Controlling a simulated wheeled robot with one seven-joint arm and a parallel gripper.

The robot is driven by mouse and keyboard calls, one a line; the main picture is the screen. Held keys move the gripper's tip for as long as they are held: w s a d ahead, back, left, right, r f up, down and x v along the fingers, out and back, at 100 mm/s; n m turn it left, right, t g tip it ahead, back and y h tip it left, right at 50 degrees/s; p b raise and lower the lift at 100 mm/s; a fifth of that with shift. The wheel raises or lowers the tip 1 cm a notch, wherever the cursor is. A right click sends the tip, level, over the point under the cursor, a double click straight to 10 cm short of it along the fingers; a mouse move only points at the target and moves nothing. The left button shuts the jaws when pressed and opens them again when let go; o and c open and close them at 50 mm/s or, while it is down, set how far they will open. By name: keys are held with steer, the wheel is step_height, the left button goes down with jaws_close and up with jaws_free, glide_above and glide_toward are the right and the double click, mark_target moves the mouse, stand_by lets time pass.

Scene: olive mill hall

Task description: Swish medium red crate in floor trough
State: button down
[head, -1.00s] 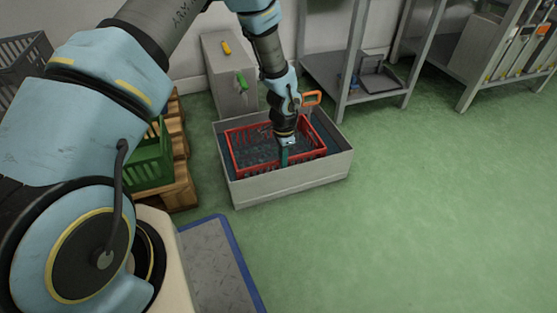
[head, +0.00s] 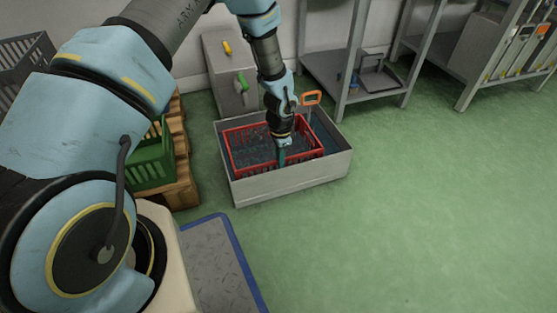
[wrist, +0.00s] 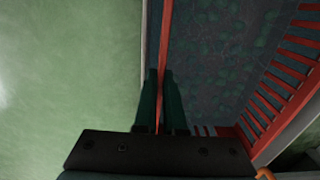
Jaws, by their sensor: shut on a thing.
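The red crate (head: 238,157) sits inside the grey floor trough (head: 290,184), in dark liquid, with its rim showing above the surface. My gripper (head: 281,160) reaches down from above and is shut on the crate's near long wall. In the wrist view, the green fingers of my gripper (wrist: 161,102) stand on either side of the red crate's rim (wrist: 165,45). The dark water (wrist: 215,50) shows inside the crate. The crate's bottom cannot be made out.
A green crate (head: 152,165) on wooden pallets stands left of the trough. A grey cabinet (head: 226,75) and a metal shelf (head: 340,62) stand behind. An orange handle (head: 311,98) rises at the trough's back. Green floor (head: 440,200) is clear to the right.

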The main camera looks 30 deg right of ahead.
steer(key=shift+d, duration=0.2)
step_height(320, 180, up, 15)
steer(key=p, duration=1.2)
stand_by(0.5)
